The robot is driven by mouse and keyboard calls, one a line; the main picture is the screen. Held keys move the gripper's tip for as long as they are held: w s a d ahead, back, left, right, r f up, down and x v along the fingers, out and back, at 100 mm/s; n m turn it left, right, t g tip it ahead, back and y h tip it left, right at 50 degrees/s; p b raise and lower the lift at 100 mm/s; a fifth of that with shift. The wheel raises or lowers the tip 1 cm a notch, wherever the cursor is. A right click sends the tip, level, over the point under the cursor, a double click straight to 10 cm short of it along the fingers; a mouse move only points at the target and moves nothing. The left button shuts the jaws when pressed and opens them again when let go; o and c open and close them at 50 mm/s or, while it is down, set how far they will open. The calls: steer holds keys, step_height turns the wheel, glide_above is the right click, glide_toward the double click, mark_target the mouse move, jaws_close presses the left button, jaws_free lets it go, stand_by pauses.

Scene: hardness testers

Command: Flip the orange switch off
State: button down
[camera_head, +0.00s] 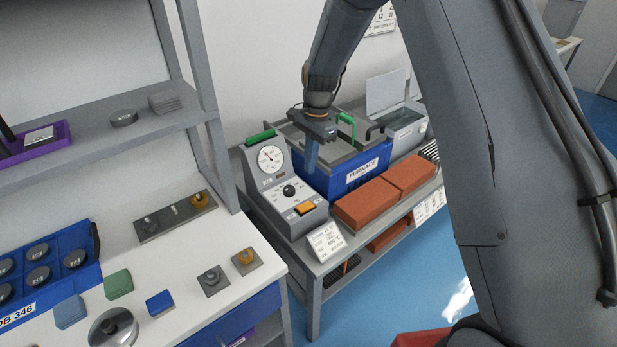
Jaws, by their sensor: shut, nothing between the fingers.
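The orange switch (305,208) sits low on the sloped front panel of a grey control box (286,196). Whether the switch is on or off is too small to tell. My gripper (311,168) hangs from my arm above and slightly right of the panel, pointing down. Its fingers are together with nothing between them. It is apart from the switch in the picture, in front of the blue furnace box.
A blue box labelled furnace (345,178) stands right of the control box. Orange-red bricks (366,203) and a white label card (326,241) are on the same bench. At left, a white table (190,275) holds small blocks and a blue tray. Blue floor is open at lower right.

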mark_target(302, 208)
steer(key=shift+r, duration=0.45)
steer(key=shift+a+f+b, duration=0.1)
steer(key=shift+b, duration=0.75)
steer(key=s+b, duration=0.1)
steer(key=b, duration=0.2)
steer(key=shift+a, duration=0.3)
steer(key=f+p, duration=0.1)
steer(key=f, duration=0.3)
steer(key=a+f+p, duration=0.1)
steer(key=f+p, duration=0.1)
steer(key=f, duration=0.3)
steer(key=s+f+p, duration=0.1)
steer(key=f, duration=0.3)
steer(key=shift+a+f, duration=0.2)
steer(key=shift+f, duration=0.15)
